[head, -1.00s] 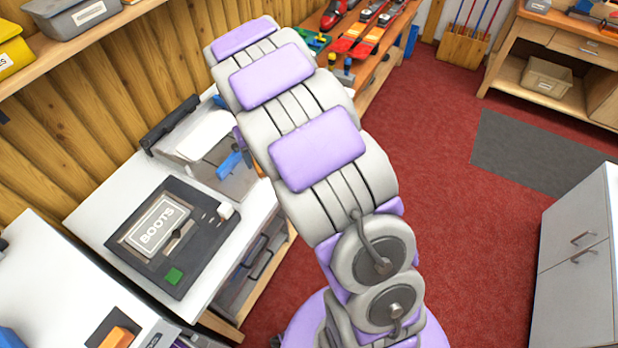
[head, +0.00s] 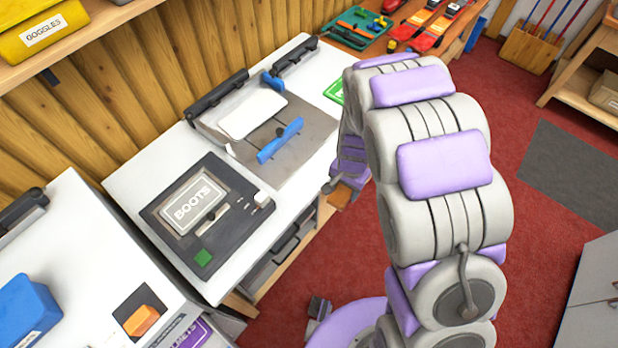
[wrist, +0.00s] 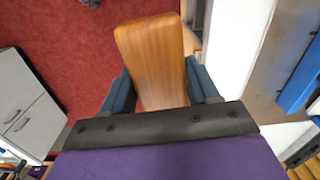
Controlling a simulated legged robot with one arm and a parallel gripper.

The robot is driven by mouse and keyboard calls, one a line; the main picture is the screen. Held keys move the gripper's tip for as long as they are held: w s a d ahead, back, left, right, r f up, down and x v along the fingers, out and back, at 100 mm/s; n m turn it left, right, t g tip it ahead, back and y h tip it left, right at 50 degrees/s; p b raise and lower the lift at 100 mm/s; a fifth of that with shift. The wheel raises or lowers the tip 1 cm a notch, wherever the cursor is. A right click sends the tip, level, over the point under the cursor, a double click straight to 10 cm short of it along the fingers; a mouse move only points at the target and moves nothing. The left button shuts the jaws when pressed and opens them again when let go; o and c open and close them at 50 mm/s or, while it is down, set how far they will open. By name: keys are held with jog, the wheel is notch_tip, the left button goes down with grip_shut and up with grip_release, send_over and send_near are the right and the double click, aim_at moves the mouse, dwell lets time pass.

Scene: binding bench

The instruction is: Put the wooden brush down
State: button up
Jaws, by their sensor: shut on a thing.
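The wooden brush (wrist: 152,55) has a flat, orange-brown wooden body and fills the upper middle of the wrist view. My gripper (wrist: 160,88) is shut on it, with one dark blue finger on each side. In the head view a small brown part of the brush (head: 341,195) shows below my gripper (head: 346,180), beside the bench's front edge and over the red floor. My arm hides part of the gripper there. The bristles cannot be made out.
A white bench (head: 136,172) carries a dark BOOTS device (head: 228,228) and a grey plate with blue clamps (head: 281,140). A green mat (head: 334,89) lies partly behind my arm. A tool tray (head: 362,27) stands farther back. A grey cabinet (wrist: 22,108) stands across the red floor.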

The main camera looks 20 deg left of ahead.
jog(key=s+a+f+m, duration=0.1)
jog(key=s+a+f, duration=0.25)
jog(key=s, duration=0.25)
jog(key=b, duration=0.2)
send_over(308, 180)
jog(key=s+d, duration=0.1)
jog(key=shift+f, duration=0.8)
jog(key=shift+w+a+f, duration=0.1)
jog(key=shift+w+a, duration=0.45)
jog(key=shift+a, duration=0.1)
jog(key=shift+d+f+b, duration=0.1)
jog(key=shift+f+b, duration=0.35)
jog(key=shift+f, duration=1.25)
jog(key=shift+f, duration=0.1)
jog(key=o, duration=1)
